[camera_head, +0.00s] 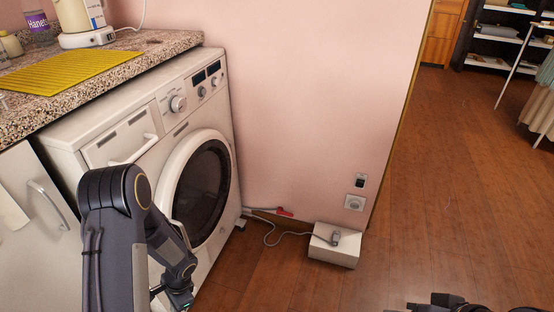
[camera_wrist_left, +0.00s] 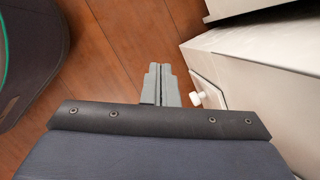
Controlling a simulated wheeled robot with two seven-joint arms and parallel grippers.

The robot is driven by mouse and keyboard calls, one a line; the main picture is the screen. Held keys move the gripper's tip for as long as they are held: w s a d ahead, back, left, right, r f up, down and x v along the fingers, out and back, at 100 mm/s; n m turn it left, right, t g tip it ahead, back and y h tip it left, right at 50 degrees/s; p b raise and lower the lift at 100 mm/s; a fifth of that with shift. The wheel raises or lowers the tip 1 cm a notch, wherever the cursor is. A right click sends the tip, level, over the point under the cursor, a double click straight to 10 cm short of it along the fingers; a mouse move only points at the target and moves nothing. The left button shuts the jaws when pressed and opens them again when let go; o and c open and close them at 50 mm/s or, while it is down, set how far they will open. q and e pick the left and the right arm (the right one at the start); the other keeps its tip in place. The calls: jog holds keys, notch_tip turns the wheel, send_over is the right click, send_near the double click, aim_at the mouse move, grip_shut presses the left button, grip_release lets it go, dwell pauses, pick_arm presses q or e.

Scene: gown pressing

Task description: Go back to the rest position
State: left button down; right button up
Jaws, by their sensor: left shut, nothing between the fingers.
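My left arm comes in from the lower left in the head view, in front of the washing machine (camera_head: 150,135). Its gripper is hidden behind the arm or below the frame there. In the left wrist view my left gripper (camera_wrist_left: 161,84) points down toward the wooden floor, its two grey fingers together and nothing between them. The white machine front (camera_wrist_left: 250,70) with a small white knob (camera_wrist_left: 197,98) is close to the right of the fingers. A dark part of my right arm (camera_head: 440,304) shows at the bottom right of the head view; its gripper is out of frame.
A granite counter (camera_head: 165,42) with a yellow mat (camera_head: 70,72) lies at the upper left. A white box (camera_head: 335,246) with a cable stands on the floor by the pink wall.

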pick_arm(q)
notch_tip(320, 180, up, 21)
jog(key=s+d+n+t+h, duration=0.3)
jog(key=n, duration=0.4)
jog(key=s+d+r+n+t+h, duration=0.45)
jog(key=s+d+r, duration=0.35)
jog(key=s+r, duration=0.4)
notch_tip(320, 180, up, 36)
jog(key=p, duration=3.5)
jog(key=shift+w+a+y+p, duration=0.2)
jog(key=shift+a+y+p, duration=0.05)
jog(key=shift+y+p, duration=0.1)
jog(key=shift+f+m, duration=0.15)
jog(key=shift+m, duration=0.1)
